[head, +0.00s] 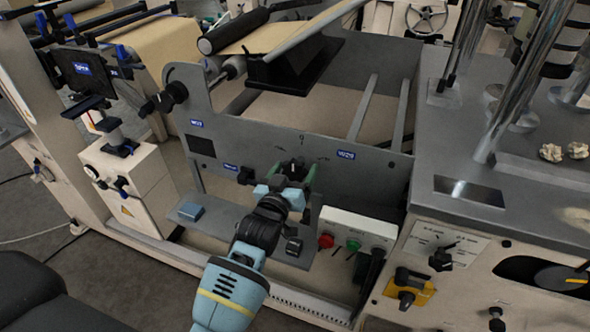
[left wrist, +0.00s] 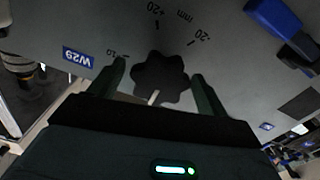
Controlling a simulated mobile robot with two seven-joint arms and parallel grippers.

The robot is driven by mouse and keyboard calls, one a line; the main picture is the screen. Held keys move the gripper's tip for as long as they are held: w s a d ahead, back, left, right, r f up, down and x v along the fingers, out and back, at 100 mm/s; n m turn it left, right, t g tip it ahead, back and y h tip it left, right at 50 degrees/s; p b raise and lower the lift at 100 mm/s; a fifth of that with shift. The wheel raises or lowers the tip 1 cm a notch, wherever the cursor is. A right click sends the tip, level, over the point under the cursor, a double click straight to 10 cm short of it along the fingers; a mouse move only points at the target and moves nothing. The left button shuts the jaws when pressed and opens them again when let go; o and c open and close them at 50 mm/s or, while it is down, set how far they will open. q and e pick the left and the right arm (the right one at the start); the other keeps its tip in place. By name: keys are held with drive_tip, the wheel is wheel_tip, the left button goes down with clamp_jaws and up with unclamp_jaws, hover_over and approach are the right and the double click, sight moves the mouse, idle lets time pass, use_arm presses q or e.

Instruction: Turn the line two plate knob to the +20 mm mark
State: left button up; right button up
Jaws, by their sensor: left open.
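The plate knob (left wrist: 162,78) is black and lobed, on a grey plate (left wrist: 230,60). In the left wrist view a short pale pointer shows at its lower edge. My right gripper is out of view.
A blue "W29" label (left wrist: 78,57) is near the knob. Below the plate, a white control box (head: 355,230) carries a red button (head: 326,240) and a green one (head: 353,245).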

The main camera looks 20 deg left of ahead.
use_arm(q)
drive_tip(key=shift+w, duration=0.4)
drive_tip(key=shift+c, duration=0.4)
drive_tip(key=c, duration=0.9)
drive_tip(key=shift+m, duration=0.3)
